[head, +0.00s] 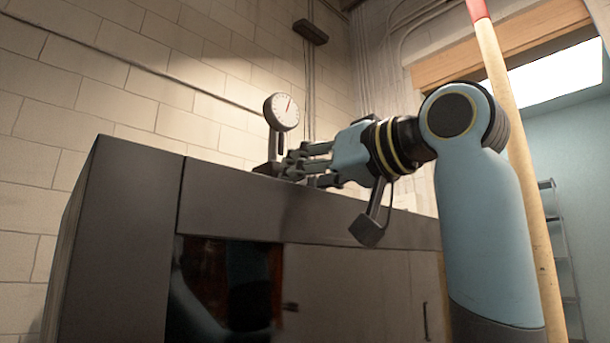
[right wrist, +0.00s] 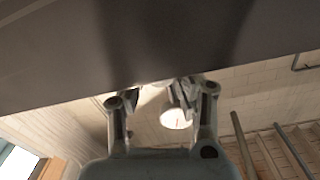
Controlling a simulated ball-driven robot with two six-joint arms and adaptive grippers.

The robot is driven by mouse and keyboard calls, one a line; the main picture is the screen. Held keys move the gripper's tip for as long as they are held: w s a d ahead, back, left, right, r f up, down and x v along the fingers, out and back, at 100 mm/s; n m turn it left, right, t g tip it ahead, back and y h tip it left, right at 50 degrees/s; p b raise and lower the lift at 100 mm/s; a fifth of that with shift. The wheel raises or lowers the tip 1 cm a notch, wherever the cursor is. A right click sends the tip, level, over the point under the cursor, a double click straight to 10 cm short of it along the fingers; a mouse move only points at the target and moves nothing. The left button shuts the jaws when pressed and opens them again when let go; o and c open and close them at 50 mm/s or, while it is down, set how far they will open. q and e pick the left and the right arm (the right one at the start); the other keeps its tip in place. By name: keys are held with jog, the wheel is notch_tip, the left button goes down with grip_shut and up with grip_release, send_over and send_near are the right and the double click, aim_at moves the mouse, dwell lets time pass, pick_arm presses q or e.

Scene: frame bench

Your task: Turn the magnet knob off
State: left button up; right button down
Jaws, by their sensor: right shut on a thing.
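A dial gauge (head: 281,112) with a round white face and a red needle stands upright on a dark post. The post rises from a dark magnet base (head: 265,168) on top of the grey cabinet. My right gripper (head: 289,164) reaches in from the right, low at the base, shut on the magnet knob. The fingers hide the knob, so its turn position cannot be told. In the right wrist view the fingers (right wrist: 160,95) stand apart, with the bright gauge face (right wrist: 176,118) between them. My left gripper is not in view.
The grey cabinet (head: 115,230) has a dark opening in its front. A pale wooden pole with a red top (head: 497,75) stands at the right, behind my right arm. A tiled wall (head: 200,60) is behind. The cabinet top left of the base looks clear.

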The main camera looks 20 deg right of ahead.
jog(key=shift+n, duration=1.4)
jog(key=c, duration=1)
grip_release()
notch_tip(320, 180, up, 10)
